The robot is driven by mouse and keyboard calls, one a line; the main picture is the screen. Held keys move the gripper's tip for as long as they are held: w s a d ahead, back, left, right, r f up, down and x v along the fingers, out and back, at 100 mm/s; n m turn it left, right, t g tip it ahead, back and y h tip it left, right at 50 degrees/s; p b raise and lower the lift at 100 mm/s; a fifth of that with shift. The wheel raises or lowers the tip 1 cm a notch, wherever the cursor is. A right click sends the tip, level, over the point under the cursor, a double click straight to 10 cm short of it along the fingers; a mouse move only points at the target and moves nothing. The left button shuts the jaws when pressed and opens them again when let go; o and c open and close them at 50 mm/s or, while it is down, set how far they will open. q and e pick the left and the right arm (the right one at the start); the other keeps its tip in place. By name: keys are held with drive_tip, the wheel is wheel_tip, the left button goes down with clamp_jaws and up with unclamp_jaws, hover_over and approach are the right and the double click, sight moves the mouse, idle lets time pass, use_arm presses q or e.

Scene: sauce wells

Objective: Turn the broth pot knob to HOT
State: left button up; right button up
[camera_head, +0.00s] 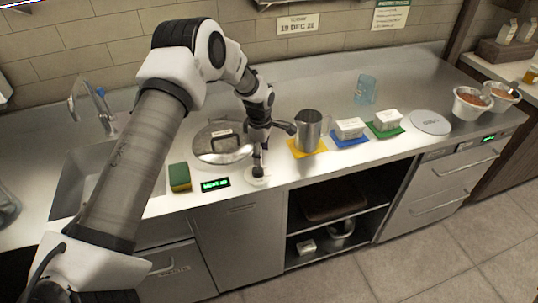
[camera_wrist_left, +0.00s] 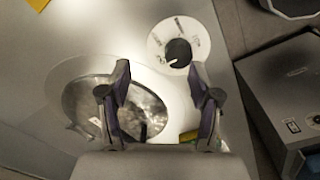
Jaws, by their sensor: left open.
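The broth pot knob (camera_head: 258,172) is a dark knob on a white round dial at the counter's front edge. In the left wrist view the knob (camera_wrist_left: 178,52) has a white pointer line toward the lower left. The dial's lettering is too blurred to read surely. My left gripper (camera_wrist_left: 160,67) is open and empty, pointing down over the knob, which shows just beyond the fingertips, nearer the right finger. In the head view the left gripper (camera_head: 264,150) hides part of the dial. The lidded broth pot (camera_head: 213,155) is set in the counter behind. My right gripper is not in view.
A small green-lit display (camera_head: 215,184) and a green-yellow sponge (camera_head: 180,178) lie left of the knob. A metal pitcher (camera_head: 309,130) stands on a yellow mat to the right. White blocks on blue and green mats follow. A sink is at the left.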

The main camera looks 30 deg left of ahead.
sight(257, 170)
use_arm(q)
drive_tip(key=s+f+p, duration=0.1)
drive_tip(key=s, duration=0.1)
drive_tip(key=s+f, duration=0.2)
drive_tip(key=shift+s+a+f+p, duration=0.1)
drive_tip(key=shift+s+p, duration=0.05)
drive_tip(key=shift+p, duration=0.2)
drive_tip(key=shift+w+f, duration=1.2)
drive_tip(key=shift+f, duration=0.05)
drive_tip(key=shift+c, duration=0.9)
drive_tip(key=shift+s+r, duration=0.45)
drive_tip(key=c, duration=1)
drive_tip(key=shift+o, duration=0.2)
drive_tip(key=shift+w+f, duration=0.1)
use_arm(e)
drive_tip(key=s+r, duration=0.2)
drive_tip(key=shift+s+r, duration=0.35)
